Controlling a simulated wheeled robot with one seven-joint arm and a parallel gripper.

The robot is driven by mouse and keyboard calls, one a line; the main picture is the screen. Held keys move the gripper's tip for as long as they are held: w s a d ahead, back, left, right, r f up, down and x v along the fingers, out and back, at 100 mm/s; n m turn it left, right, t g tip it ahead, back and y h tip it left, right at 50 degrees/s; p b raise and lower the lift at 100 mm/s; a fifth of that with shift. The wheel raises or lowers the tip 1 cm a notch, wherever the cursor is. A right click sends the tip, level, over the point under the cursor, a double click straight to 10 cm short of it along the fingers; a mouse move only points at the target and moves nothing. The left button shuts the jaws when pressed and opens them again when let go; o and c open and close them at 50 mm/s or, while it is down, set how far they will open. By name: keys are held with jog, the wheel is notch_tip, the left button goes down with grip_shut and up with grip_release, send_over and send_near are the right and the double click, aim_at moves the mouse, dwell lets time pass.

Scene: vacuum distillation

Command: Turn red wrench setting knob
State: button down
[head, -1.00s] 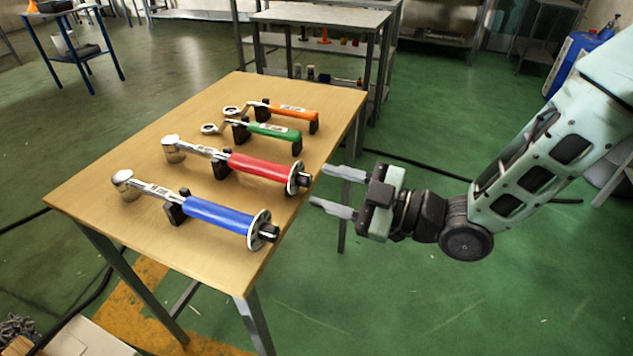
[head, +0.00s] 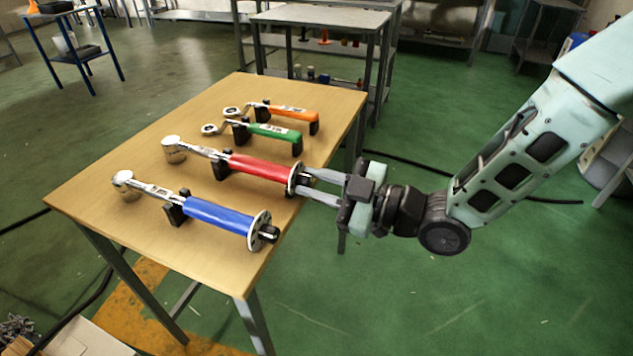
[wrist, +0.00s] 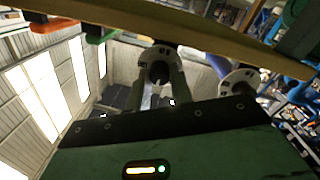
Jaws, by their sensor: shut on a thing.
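The red wrench (head: 262,167) lies in black holders on the wooden table, its handle end pointing toward my arm. Its setting knob, dark with a pale ring (head: 294,179), is at the table's right edge. In the wrist view the knob (wrist: 159,72) shows between my two fingers. My gripper (head: 306,182) has its fingertips at the knob, one on each side, and is shut on it. The fingers hide part of the knob in the head view.
A blue wrench (head: 215,215) lies nearer, with its own ringed end beside the red one. Green (head: 272,132) and orange (head: 290,110) wrenches lie farther back on the table (head: 105,220). The floor right of the table is open.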

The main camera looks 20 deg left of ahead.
jog(key=shift+m, duration=0.3)
jog(key=m+p, duration=0.2)
jog(key=m, duration=0.2)
jog(key=shift+r, duration=0.1)
jog(key=shift+m+p, duration=0.95)
jog(key=shift+m, duration=1.05)
jog(key=c, duration=1.2)
grip_release()
jog(key=shift+c, duration=0.2)
